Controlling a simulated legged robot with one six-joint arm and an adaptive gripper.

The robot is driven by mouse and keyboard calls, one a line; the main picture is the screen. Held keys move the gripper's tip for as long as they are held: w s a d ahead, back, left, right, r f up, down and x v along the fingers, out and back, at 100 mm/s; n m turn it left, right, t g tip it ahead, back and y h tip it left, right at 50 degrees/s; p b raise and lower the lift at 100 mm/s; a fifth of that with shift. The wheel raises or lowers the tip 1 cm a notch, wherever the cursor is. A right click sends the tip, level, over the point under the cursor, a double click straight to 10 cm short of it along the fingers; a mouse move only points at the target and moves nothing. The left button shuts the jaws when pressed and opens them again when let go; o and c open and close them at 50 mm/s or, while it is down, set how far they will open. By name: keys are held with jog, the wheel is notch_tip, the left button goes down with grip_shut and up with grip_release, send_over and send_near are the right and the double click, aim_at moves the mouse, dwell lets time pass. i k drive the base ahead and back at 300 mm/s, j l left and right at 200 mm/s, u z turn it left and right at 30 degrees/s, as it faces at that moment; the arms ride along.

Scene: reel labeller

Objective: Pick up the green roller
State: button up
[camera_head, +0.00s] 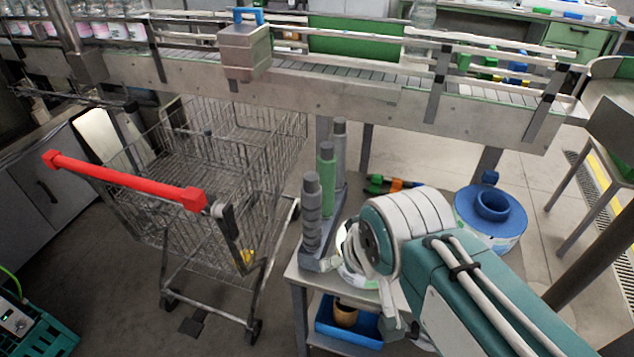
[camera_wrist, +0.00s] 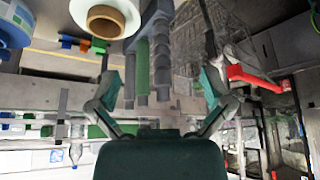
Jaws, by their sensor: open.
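The green roller (camera_head: 326,170) stands upright in a grey rack at the left edge of a small table, between two grey rollers (camera_head: 311,205) (camera_head: 339,150). In the wrist view, which looks upside down, the green roller (camera_wrist: 142,66) shows beyond the fingers, between the grey ones. My gripper (camera_wrist: 160,84) is open and empty, its two teal fingertips spread to either side of the rollers. The fingers look apart from the rollers. In the head view my arm hides most of the gripper.
A shopping cart with a red handle (camera_head: 125,180) stands left of the table. A blue-topped reel (camera_head: 491,212) sits at the table's right. A conveyor (camera_head: 370,92) runs behind. A blue tray (camera_head: 347,333) is on the lower shelf. A label reel (camera_wrist: 105,18) lies near the rollers.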

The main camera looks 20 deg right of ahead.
aim_at(326, 160)
jog(key=k, duration=0.6)
jog(key=u, duration=1.3)
jog(key=i+u, duration=0.15)
jog(key=u, duration=0.2)
jog(key=i+j+u, duration=0.1)
jog(key=u, duration=0.2)
jog(key=i+u, duration=0.35)
jog(key=k+z, duration=0.1)
jog(key=z, duration=2.75)
jog(key=i+j, duration=0.1)
jog(key=i, duration=0.65)
jog(key=l+z, duration=0.05)
